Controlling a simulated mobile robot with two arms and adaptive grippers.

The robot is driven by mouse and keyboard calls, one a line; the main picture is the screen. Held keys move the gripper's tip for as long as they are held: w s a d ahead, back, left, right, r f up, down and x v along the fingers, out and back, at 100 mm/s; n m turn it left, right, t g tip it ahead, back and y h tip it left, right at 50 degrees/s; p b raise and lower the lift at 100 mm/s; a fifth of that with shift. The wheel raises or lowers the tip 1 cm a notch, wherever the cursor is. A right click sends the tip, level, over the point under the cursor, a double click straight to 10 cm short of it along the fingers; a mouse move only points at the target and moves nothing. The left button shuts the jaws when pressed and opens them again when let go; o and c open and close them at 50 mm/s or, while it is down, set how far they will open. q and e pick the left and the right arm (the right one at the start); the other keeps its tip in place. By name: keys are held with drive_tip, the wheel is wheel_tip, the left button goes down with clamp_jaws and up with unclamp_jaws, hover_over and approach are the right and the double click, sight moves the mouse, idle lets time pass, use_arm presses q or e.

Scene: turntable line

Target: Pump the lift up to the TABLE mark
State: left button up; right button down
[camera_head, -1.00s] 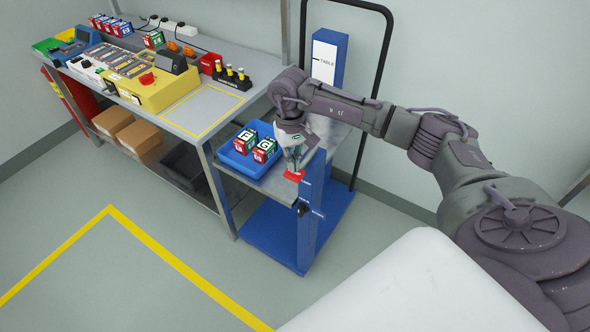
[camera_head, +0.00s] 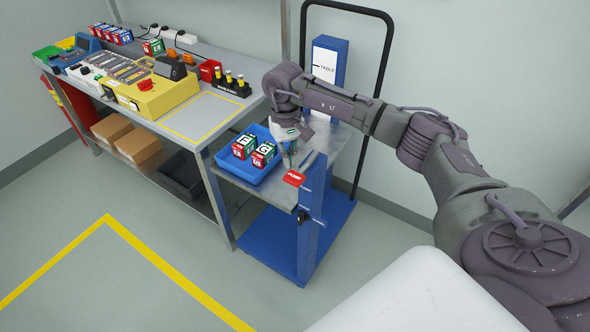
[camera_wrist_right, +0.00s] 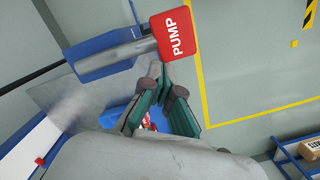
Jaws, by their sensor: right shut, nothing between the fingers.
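The lift is a blue cart with a grey platform (camera_head: 340,142). A white plate on its mast carries the TABLE mark (camera_head: 325,70). The platform looks lower than the workbench top. The lift's pump handle ends in a red PUMP pad (camera_head: 293,178), which also shows large in the right wrist view (camera_wrist_right: 175,35). My right gripper (camera_head: 291,166) is shut and empty, just above and beside the pad. In the right wrist view its fingertips (camera_wrist_right: 164,72) are close below the pad; I cannot tell whether they touch it. My left gripper is not in view.
A black push bar (camera_head: 387,60) rises behind. The floor in front is clear.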

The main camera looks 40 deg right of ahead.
wheel_tip(320, 180, up, 12)
drive_tip(key=w, duration=0.1)
idle(0.5)
drive_tip(key=shift+w, duration=0.1)
idle(0.4)
